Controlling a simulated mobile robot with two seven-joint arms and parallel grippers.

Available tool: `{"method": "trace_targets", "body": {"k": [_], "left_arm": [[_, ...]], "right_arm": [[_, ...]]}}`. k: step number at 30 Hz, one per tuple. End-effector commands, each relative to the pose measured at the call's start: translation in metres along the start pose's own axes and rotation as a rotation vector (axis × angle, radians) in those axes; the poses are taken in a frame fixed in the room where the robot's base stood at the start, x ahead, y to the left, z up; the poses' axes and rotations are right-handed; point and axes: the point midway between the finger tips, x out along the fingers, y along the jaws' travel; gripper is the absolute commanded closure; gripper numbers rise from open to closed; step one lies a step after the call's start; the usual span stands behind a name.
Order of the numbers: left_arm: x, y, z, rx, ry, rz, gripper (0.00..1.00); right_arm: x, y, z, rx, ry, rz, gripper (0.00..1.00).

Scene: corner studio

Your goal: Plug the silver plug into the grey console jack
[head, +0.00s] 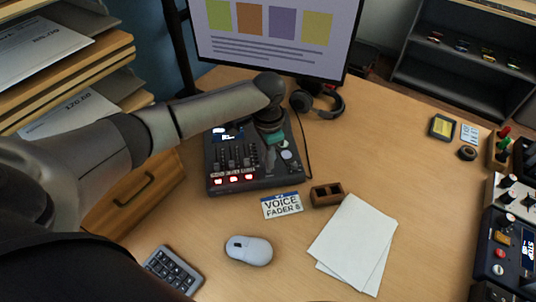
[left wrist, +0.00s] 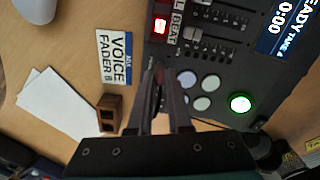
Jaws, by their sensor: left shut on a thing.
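The grey console (head: 215,181) stands on the desk with faders, lit red buttons and a small screen; its panel (left wrist: 214,73) fills the upper right of the left wrist view. My left gripper (head: 275,146) is over the console's right part. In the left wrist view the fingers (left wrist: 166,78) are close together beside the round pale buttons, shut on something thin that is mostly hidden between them. I cannot make out the silver plug's shape or the jack opening; the fingers cover that area. My right gripper is not in view.
A brown wooden block (head: 326,194) with a hollow and a "VOICE FADER 8" card (head: 282,205) lie in front of the console. White papers (head: 353,243), a mouse (head: 248,250) and a keypad (head: 173,269) are nearer. Headphones (head: 322,103) lie behind.

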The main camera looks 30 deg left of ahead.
Motion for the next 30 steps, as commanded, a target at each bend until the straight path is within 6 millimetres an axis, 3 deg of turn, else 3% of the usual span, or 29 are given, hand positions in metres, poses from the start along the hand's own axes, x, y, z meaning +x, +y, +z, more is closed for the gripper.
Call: {"method": "trace_targets", "body": {"k": [20, 30], "left_arm": [[0.0, 0.0, 0.0, 0.0, 0.001, -0.001, 1.0], [-0.001, -0.001, 0.0, 0.0, 0.001, -0.001, 1.0]], "right_arm": [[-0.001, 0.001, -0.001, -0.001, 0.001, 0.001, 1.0], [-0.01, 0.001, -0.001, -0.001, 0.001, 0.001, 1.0]]}}
